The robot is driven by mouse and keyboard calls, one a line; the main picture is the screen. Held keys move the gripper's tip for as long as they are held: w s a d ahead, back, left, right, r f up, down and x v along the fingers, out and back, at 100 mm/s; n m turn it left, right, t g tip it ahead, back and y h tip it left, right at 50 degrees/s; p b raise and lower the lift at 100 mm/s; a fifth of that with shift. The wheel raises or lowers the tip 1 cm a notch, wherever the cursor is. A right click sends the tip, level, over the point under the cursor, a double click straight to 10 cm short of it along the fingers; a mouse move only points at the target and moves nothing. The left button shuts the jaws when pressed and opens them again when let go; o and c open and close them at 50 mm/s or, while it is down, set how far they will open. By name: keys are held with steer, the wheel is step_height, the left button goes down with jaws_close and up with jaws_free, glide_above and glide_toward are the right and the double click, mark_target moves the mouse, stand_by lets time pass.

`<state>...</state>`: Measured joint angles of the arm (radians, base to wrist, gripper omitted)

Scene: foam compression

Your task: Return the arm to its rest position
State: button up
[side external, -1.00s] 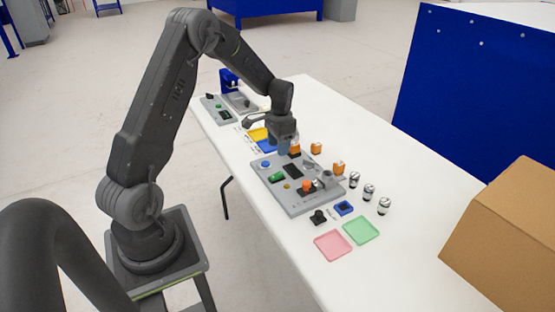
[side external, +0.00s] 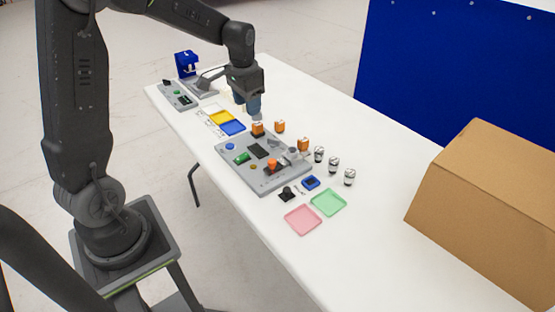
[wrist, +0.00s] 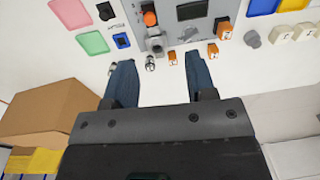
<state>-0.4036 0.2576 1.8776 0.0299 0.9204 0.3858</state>
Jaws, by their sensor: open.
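My gripper (side external: 249,105) hangs above the far part of the white table, over the area behind the grey control panel (side external: 291,184). In the wrist view my gripper (wrist: 163,80) shows two blue-grey fingers spread wide apart. Nothing is held between them; bare white table and small items show past the fingertips. The upper arm runs out of the top of the side external view, so part of it is hidden.
Orange blocks (side external: 279,126) and several small silver-black cylinders (side external: 334,165) stand on the white table (side external: 350,235). Pink (side external: 302,220) and green (side external: 328,202) trays lie near. A cardboard box (side external: 490,190) is at right. A blue device (side external: 186,63) stands at the far end.

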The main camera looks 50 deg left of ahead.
steer(key=s+d+r+t, duration=0.2)
steer(key=s+d+r, duration=0.2)
steer(key=s+d, duration=0.4)
steer(key=s+d+r+t, duration=0.2)
steer(key=s+d+r, duration=0.3)
steer(key=s+d, duration=0.3)
steer(key=s, duration=0.3)
steer(key=shift+d+t+h, duration=0.3)
steer(key=shift+d+t, duration=0.1)
